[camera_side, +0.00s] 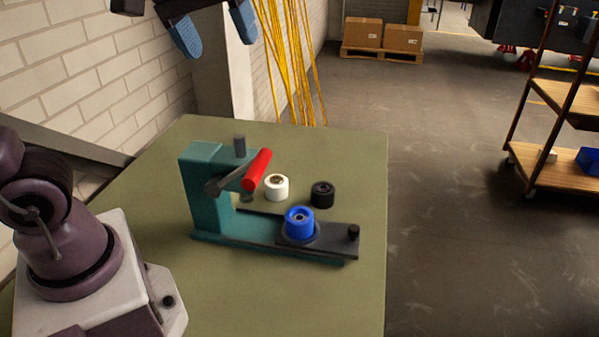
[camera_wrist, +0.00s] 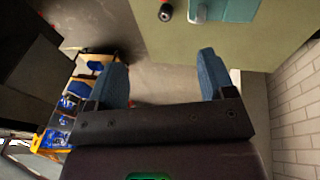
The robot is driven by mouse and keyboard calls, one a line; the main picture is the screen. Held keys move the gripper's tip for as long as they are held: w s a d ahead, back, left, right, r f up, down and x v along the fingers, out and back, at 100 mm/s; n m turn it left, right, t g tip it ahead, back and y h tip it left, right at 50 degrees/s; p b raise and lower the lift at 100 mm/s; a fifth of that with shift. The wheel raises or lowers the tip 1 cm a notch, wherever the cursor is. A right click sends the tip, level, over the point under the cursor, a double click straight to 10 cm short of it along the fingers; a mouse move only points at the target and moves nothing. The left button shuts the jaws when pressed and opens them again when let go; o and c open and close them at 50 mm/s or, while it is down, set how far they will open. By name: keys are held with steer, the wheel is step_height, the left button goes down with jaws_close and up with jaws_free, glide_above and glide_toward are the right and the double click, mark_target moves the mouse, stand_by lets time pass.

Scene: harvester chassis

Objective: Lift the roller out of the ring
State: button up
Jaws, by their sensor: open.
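The blue roller (camera_side: 299,220) stands upright in a dark ring (camera_side: 303,240) on the sliding plate of a teal press (camera_side: 205,190). Its lower part is hidden by the ring.
The press has a red lever handle (camera_side: 257,170), and its plate has a black knob (camera_side: 353,232). A white roller (camera_side: 276,187) and a black roller (camera_side: 322,194) stand behind the plate on the green table (camera_side: 345,155). The table's right side is clear.

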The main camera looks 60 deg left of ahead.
steer(key=w+n+g, duration=0.2)
steer(key=w+n, duration=0.5)
steer(key=n, duration=0.2)
steer(key=n+g, duration=0.2)
steer(key=n, duration=0.7)
glide_above(300, 218)
step_height(300, 218, down, 2)
steer(key=f, duration=0.1)
step_height(300, 218, down, 29)
steer(key=shift+a+f, duration=0.1)
steer(key=shift+f, duration=0.1)
steer(key=shift+f, duration=3.25)
steer(key=shift+r, duration=0.1)
steer(key=shift+c, duration=0.4)
steer(key=c, duration=0.6)
steer(key=shift+r, duration=3.5)
